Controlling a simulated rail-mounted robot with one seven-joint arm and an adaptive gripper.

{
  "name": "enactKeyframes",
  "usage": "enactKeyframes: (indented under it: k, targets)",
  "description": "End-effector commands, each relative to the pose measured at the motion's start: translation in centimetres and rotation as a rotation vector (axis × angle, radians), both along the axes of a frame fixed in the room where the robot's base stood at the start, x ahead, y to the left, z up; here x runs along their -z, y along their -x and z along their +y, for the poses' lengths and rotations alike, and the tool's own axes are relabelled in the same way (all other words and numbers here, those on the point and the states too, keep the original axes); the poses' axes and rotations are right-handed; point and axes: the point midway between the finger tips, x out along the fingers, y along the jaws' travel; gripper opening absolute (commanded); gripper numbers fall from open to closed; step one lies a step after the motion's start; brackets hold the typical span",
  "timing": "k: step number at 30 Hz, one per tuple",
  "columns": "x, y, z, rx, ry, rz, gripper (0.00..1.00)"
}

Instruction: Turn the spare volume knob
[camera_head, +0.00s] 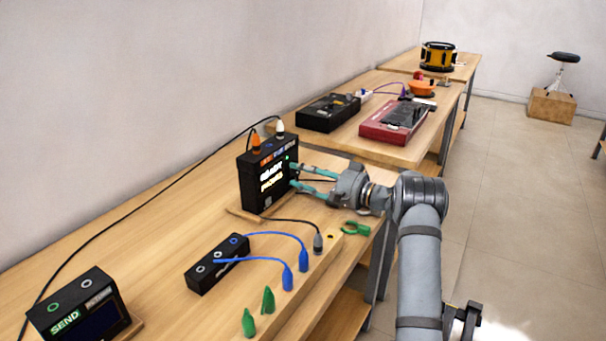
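My gripper (293,175) has two teal fingers that point left at the right-hand face of an upright black box (266,200). The fingers are spread apart, with a gap between their tips. The tips are at or very near the box; I cannot tell whether they touch it. The box has a lit display with white and yellowish text and a small green light. I cannot make out a volume knob for certain; any knob between the fingertips is too small to tell or hidden.
An orange plug (256,145) and a white plug (279,129) stand on the box. In front lie a small black block (205,278) with blue cables, a wooden strip (325,250) with plugs, a green clip (355,229) and a SEND box (80,305). A red device (372,135) stands behind.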

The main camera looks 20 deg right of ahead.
Motion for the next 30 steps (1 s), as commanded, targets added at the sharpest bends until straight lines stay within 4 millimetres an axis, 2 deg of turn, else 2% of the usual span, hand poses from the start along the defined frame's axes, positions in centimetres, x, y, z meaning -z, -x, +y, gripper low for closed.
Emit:
enactKeyframes:
  k: [5,24,30]
  targets:
    - [0.01,0.01,0.0,0.0,0.0,0.0,0.37]
    - [-0.05,0.03,-0.07,0.0,-0.001,-0.001,0.0]
    - [0.08,0.02,-0.08,0.001,-0.009,0.004,0.0]
